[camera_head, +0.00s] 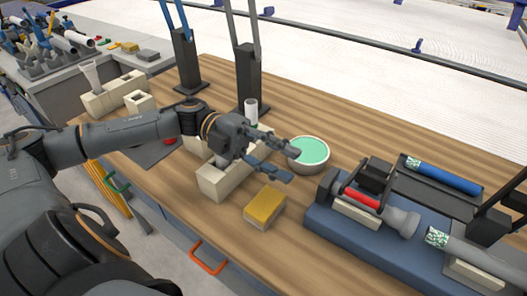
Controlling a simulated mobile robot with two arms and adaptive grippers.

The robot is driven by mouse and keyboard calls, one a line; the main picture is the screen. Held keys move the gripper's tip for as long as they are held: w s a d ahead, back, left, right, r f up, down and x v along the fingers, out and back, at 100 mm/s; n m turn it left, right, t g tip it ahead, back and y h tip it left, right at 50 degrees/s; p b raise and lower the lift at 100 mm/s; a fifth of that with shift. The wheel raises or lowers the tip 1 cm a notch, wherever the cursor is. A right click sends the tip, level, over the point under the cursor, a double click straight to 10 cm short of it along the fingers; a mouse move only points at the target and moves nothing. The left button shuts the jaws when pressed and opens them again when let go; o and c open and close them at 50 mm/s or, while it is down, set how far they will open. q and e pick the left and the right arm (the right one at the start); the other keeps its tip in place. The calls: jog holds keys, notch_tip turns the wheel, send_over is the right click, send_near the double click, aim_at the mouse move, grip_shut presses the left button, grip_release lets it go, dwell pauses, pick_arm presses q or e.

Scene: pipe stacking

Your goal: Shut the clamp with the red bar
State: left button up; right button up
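A red bar (362,198) lies in a black and pale clamp fixture on a blue base (345,238) at the right of the table. Black blocks (373,176) stand beside the red bar; I cannot tell how far the clamp is closed. My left gripper (290,165) is open, with its two fingers apart and pointing right. It is empty, above the table and left of the red bar, clear of the clamp. My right gripper is not in view.
A bowl with green contents (310,150) is close to my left fingertips. A yellow-topped block (265,208) and pale blocks (214,182) lie nearby. A blue bar (442,176) and a grey pipe (474,256) are at the right. Tall black posts (249,80) stand behind.

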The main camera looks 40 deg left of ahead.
pick_arm(q)
jog(key=shift+w+a+f, duration=0.1)
jog(key=shift+w+a, duration=0.1)
jog(key=shift+a, duration=1.65)
